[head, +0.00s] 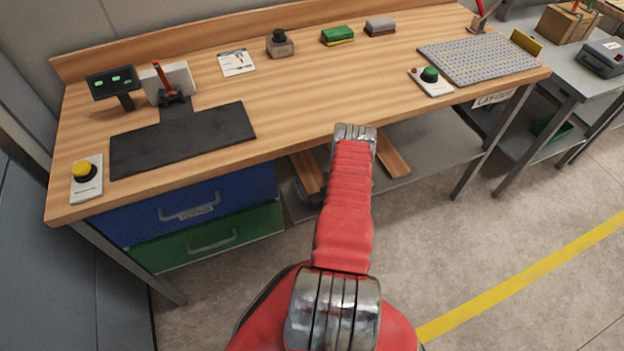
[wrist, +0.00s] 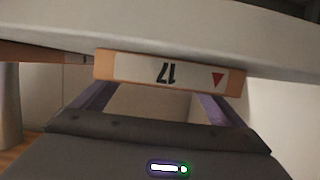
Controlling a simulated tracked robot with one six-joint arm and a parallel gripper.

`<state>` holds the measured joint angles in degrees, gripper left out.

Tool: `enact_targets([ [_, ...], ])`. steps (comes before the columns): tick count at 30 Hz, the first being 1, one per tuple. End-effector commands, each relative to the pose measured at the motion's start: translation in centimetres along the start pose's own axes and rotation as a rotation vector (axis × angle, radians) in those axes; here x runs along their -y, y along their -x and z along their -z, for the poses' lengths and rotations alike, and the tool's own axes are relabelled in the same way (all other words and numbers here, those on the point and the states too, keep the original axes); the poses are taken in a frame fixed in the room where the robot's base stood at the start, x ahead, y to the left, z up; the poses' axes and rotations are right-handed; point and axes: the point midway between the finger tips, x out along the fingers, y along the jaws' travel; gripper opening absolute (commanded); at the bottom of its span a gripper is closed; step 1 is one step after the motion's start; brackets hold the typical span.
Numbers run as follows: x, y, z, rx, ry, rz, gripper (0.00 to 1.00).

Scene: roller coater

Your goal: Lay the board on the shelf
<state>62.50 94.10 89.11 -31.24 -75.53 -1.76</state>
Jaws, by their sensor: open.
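In the wrist view, a wooden board end (wrist: 104,71) with a white label reading "17" upside down and a red triangle lies across the fingertips. My gripper (wrist: 155,92) is open, one finger on each side of the picture; whether the fingers touch the board cannot be told. In the head view, my gripper is hidden beyond my red arm at the bench's front edge. Two slanted wooden pieces, left (head: 306,172) and right (head: 392,156), show at the grey lower shelf (head: 437,145) under the bench, on either side of my arm. Which one carries the label cannot be told.
The wooden bench top (head: 300,90) overhangs the shelf. A blue drawer (head: 225,190) and a green drawer (head: 260,224) are left of my arm. A metal bench leg (head: 485,150) stands right. The floor in front (head: 450,240) is clear, with a yellow line.

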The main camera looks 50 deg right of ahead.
Motion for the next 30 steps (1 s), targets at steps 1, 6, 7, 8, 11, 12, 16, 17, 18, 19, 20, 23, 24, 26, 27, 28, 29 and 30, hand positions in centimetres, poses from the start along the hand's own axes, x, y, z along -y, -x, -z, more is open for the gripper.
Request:
enact_targets([
  [1,-0.1,0.8,0.0,0.001,-0.002,-0.002,0.93],
  [6,-0.1,3.6,0.0,0.002,-0.002,-0.003,0.93],
  [7,-0.1,4.1,0.0,0.001,-0.002,-0.003,0.93],
  [8,-0.1,4.6,0.0,0.001,-0.003,-0.002,0.93],
  [11,-0.1,6.4,-0.1,0.002,-0.003,-0.003,0.93],
  [12,-0.1,7.0,0.0,0.001,-0.003,-0.002,0.93],
  [16,-0.1,8.7,0.0,0.001,-0.001,-0.001,0.93],
  [17,-0.1,9.0,0.0,0.000,-0.001,-0.001,0.93],
  [18,0.0,9.3,0.0,0.000,-0.001,0.000,0.93],
  [19,0.0,9.4,0.0,0.000,-0.001,0.000,0.93],
  [20,0.0,9.6,0.0,0.001,-0.001,0.000,0.93],
  [23,0.1,9.8,0.0,0.000,0.000,0.001,0.93],
  [24,0.1,9.8,0.0,0.000,0.000,0.001,0.93],
  [26,0.1,9.8,0.0,0.000,0.000,0.001,0.93],
  [27,0.1,9.7,0.0,0.000,0.000,0.001,0.93],
  [28,0.1,9.7,0.0,0.000,0.000,0.001,0.93],
  [29,0.1,9.7,0.0,0.000,0.000,0.001,0.93],
  [30,0.1,9.7,0.0,0.000,0.000,0.001,0.93],
])
